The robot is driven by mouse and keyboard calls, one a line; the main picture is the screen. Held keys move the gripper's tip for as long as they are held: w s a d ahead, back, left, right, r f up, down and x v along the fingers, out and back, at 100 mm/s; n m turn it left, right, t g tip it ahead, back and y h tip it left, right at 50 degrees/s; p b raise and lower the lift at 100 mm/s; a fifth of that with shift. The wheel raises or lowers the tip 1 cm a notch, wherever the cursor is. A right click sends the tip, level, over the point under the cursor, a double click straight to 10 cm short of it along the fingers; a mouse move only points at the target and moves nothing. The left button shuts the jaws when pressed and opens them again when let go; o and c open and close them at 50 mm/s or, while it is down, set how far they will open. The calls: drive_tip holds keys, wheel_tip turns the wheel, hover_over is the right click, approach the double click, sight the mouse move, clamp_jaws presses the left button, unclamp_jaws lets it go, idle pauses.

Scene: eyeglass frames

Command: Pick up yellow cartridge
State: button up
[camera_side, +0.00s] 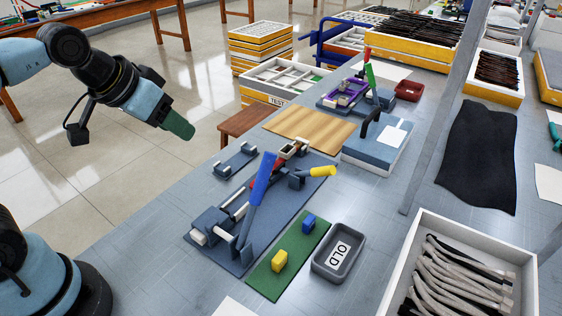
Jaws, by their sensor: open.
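A small yellow block (279,261), which looks like the yellow cartridge, sits on a dark green mat (262,284) near the table's front. A small blue block (308,223) stands behind it on the same mat. My gripper (182,127) is at the upper left, well above and away from the yellow block. Its green end points down and to the right; the gap between its fingers is hard to make out. It is open and nothing shows in it.
A blue-grey fixture (243,262) with a blue lever and a yellow-ended handle stands left of the mat. A grey tray (355,258) marked OLD is at its right. A white box (447,228) of eyeglass parts is at lower right. Bare table (160,255) lies left of the fixture.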

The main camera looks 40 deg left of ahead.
drive_tip(key=w+d+r+g+h, duration=0.1)
drive_tip(key=w+d+g, duration=0.15)
drive_tip(key=d, duration=0.55)
drive_tip(key=g+y, duration=0.1)
drive_tip(key=g, duration=0.3)
hover_over(279, 257)
wheel_tip(279, 257, down, 6)
drive_tip(key=f, duration=0.6)
drive_tip(key=shift+w+d+f, duration=0.2)
drive_tip(key=shift+f, duration=0.1)
drive_tip(key=shift+s+a+f, duration=0.1)
drive_tip(key=shift+f, duration=1.4)
drive_tip(key=shift+s+a+f, duration=0.1)
drive_tip(key=shift+f, duration=1.35)
drive_tip(key=shift+c, duration=0.5)
clamp_jaws()
